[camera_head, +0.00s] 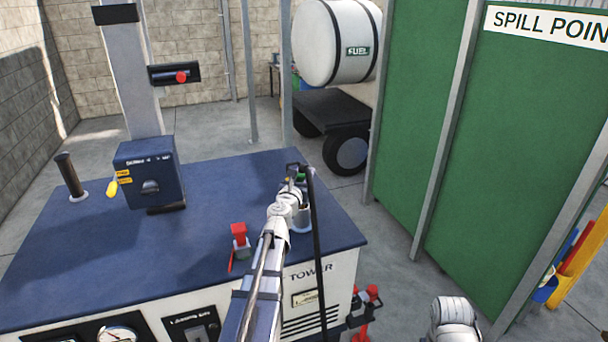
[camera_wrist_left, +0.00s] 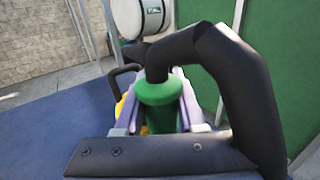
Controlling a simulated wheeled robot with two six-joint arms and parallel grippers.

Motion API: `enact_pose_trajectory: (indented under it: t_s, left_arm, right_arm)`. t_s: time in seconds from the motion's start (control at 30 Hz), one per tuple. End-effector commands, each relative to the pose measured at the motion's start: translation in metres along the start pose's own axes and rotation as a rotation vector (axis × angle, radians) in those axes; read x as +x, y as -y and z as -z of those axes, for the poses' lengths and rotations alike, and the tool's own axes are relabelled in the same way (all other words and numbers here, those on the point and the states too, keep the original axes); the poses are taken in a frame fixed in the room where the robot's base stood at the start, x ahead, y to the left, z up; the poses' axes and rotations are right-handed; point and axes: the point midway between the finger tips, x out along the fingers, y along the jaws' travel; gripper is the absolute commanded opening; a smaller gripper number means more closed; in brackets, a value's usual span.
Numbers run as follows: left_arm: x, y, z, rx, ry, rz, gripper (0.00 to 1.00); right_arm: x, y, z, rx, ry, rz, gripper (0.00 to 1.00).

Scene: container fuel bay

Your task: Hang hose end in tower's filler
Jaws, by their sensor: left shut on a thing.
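My left gripper (camera_head: 297,177) is above the right rear part of the blue-topped cabinet marked TOWER (camera_head: 210,215). In the left wrist view its fingers (camera_wrist_left: 160,103) are shut on the green hose end (camera_wrist_left: 158,104). The black hose (camera_wrist_left: 250,90) rises from the green part, bends right and runs down. In the head view the hose (camera_head: 317,250) hangs past the cabinet's front right side. A pale cup-like ring (camera_head: 303,221) shows partly behind my left arm on the cabinet top; I cannot tell whether it is the filler. My right gripper is out of view.
A blue control box (camera_head: 149,173) with a yellow handle and a red-and-grey fitting (camera_head: 239,241) stand on the cabinet top. A dark upright post (camera_head: 70,174) is at its left. Green panels (camera_head: 420,120) stand right.

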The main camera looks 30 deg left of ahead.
Motion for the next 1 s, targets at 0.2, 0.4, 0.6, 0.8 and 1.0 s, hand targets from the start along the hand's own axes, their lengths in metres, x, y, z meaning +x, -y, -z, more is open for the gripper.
enact_pose_trajectory:
  t_s: [0.2,0.4,0.6,0.8,1.0]
  left_arm:
    - [0.0,0.0,0.0078,0.0,0.0,0.0,0.0]
    - [0.0,0.0,0.0124,0.0,0.0,0.0,0.0]
    - [0.0,0.0,0.0119,0.0,0.0,0.0,0.0]
    - [0.0,0.0,0.0119,0.0,0.0,0.0,0.44]
    - [0.0,0.0,0.0119,0.0,0.0,0.0,0.67]
  right_arm:
    - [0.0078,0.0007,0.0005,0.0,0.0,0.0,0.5]
    - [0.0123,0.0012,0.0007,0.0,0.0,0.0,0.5]
    - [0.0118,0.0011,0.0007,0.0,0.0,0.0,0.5]
    - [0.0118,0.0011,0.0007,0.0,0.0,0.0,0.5]
    - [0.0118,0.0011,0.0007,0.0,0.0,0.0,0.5]
